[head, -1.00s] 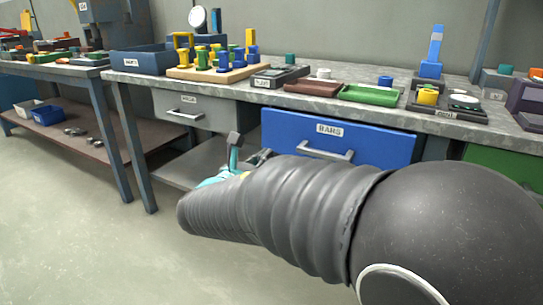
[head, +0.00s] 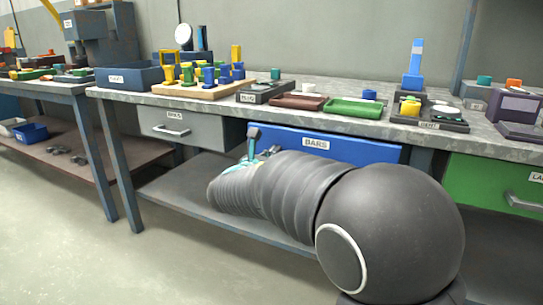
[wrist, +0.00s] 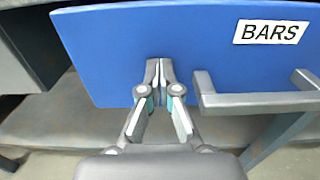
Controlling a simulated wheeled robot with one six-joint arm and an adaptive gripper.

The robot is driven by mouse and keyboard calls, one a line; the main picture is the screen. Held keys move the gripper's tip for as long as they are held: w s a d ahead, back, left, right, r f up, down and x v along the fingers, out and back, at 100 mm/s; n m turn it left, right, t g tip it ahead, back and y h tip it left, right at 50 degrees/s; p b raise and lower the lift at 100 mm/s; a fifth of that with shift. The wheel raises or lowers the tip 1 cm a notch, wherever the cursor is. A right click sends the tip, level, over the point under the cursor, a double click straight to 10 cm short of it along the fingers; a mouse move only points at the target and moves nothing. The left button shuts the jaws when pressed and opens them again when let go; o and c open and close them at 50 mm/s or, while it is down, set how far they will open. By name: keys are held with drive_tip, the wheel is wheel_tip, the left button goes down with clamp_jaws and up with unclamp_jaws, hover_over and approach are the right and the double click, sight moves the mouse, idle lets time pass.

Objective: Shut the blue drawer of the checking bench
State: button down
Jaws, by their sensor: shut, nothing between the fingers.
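The blue drawer (head: 375,152), labelled BARS, is in the checking bench (head: 330,117). Its front sits close under the bench top in the head view; I cannot tell whether it is fully flush. In the wrist view the blue front (wrist: 110,50) fills the upper middle, with its grey bar handle (wrist: 250,101) to the right of my fingers. My gripper (wrist: 160,63) is shut and empty, with its fingertips at the blue front, left of the handle, seemingly touching it. In the head view my arm hides the drawer's lower part and handle.
A grey drawer (head: 200,129) is to the left and a green drawer (head: 480,180) to the right. A lower shelf (head: 175,195) runs beneath. Trays and coloured parts stand on the bench top, including a green tray (head: 355,107). Open floor (head: 60,240) lies at the front left.

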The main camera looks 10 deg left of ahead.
drive_tip(key=x, duration=0.4)
drive_tip(key=shift+r, duration=0.1)
drive_tip(key=shift+w, duration=0.1)
idle(0.3)
